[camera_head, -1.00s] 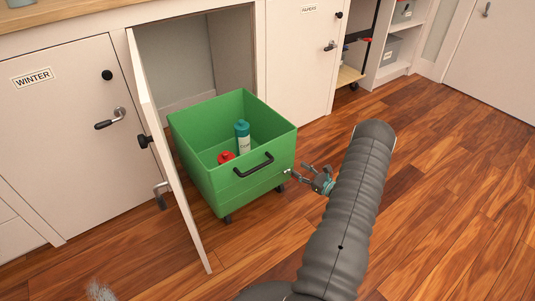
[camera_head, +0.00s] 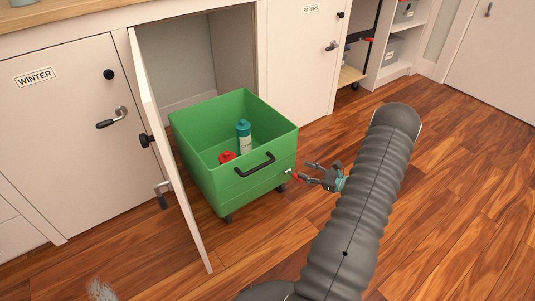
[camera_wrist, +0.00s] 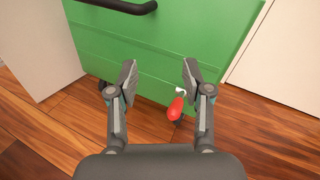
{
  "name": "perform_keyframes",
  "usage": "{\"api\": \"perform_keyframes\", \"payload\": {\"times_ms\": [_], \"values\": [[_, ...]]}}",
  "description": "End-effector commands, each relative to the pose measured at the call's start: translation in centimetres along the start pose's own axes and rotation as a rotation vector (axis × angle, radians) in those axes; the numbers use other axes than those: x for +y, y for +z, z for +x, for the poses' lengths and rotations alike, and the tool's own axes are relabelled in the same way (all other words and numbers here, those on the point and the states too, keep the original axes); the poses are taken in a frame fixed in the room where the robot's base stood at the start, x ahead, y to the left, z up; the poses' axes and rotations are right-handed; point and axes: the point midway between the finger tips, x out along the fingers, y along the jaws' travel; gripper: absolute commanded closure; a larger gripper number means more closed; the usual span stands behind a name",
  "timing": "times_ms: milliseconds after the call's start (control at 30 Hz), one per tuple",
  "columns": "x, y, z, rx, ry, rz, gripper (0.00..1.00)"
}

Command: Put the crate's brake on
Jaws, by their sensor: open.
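The green crate (camera_head: 236,185) stands on castors on the floor in front of an open cabinet bay. A black handle (camera_head: 254,165) is on its front face. A small red-tipped lever (camera_head: 291,173) sticks out low at the crate's front right corner. In the wrist view the red lever (camera_wrist: 175,108) hangs near the crate's lower edge, between my fingers but nearer the right one. My gripper (camera_head: 312,171) is open and empty, just right of the lever; its fingers show apart in the wrist view (camera_wrist: 159,75). I cannot tell whether they touch anything.
The crate holds a teal-capped bottle (camera_head: 244,135) and a red-topped item (camera_head: 227,157). An open cabinet door (camera_head: 167,150) stands close at the crate's left. A closed door marked WINTER (camera_head: 60,120) is further left. The wooden floor at right is clear.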

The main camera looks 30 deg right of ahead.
Motion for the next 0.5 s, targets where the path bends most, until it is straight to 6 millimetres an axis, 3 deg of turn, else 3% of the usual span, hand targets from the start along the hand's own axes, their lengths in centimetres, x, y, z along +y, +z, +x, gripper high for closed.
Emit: {"api": "perform_keyframes", "payload": {"times_ms": [500], "values": [[3.2,7.3,4.2,0.048,0.233,-0.143,0.50]]}}
